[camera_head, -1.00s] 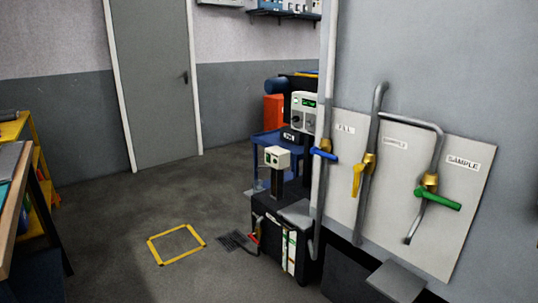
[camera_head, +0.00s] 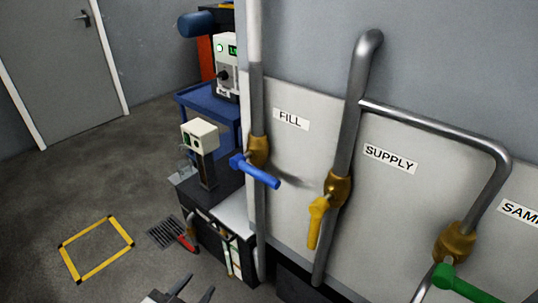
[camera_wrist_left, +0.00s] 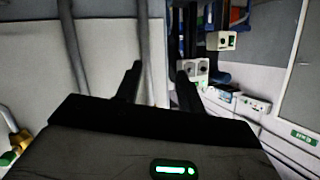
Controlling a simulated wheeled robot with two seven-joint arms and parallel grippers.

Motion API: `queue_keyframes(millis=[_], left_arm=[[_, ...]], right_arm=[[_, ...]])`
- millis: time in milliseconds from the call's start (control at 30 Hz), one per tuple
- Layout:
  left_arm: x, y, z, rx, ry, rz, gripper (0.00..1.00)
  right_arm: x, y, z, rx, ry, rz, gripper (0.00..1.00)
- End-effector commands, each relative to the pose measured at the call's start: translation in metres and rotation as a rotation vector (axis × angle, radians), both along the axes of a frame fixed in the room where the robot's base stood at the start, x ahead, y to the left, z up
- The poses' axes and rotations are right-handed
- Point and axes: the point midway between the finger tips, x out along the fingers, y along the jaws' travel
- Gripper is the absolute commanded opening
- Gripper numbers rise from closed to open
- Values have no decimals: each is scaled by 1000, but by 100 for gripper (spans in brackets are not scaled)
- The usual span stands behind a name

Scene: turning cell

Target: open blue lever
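The blue lever (camera_head: 255,171) sits on a brass valve (camera_head: 258,150) on the left vertical pipe, beside the FILL label (camera_head: 291,119). It lies across the pipe, sloping down to the right. My left gripper (camera_head: 194,288) shows at the bottom edge of the head view, below and left of the lever, apart from it. Its fingers are spread and empty. In the left wrist view the open fingers (camera_wrist_left: 157,75) point toward grey pipes (camera_wrist_left: 147,45); I cannot make out the blue lever there. My right gripper is not in view.
A yellow lever (camera_head: 316,222) hangs down the SUPPLY pipe. A green lever (camera_head: 468,287) is at lower right. A machine (camera_head: 199,137) and a blue cart (camera_head: 210,104) stand left of the panel. Open floor with a yellow square (camera_head: 97,248) lies left.

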Motion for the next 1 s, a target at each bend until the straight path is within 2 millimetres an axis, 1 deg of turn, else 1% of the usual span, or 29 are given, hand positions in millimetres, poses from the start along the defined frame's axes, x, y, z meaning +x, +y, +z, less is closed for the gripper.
queue_keyframes(millis=[33, 67, 100, 200, 300, 433, 533, 633, 767, 833, 1000], left_arm=[[26, 9, 22, 112, -173, -70, 39], [38, 12, 39, 183, -282, -117, 39], [51, 14, 62, 276, -427, -186, 39], [67, 11, 109, 501, -748, -369, 39], [68, 6, 136, 685, -983, -541, 39], [63, 4, 150, 826, -1147, -693, 39], [63, 0, 153, 864, -1190, -739, 39], [67, -9, 157, 866, -1197, -744, 39], [80, -29, 163, 863, -1196, -741, 39], [87, -43, 167, 862, -1198, -741, 39], [107, -74, 173, 860, -1195, -740, 39]], right_arm=[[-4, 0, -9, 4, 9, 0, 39], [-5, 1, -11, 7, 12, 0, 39], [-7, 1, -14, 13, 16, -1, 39], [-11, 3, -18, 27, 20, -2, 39], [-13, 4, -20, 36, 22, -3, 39], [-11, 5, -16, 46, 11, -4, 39], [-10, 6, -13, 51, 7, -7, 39], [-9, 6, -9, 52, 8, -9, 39], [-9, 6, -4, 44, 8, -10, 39], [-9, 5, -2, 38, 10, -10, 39], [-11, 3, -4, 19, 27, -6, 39]])
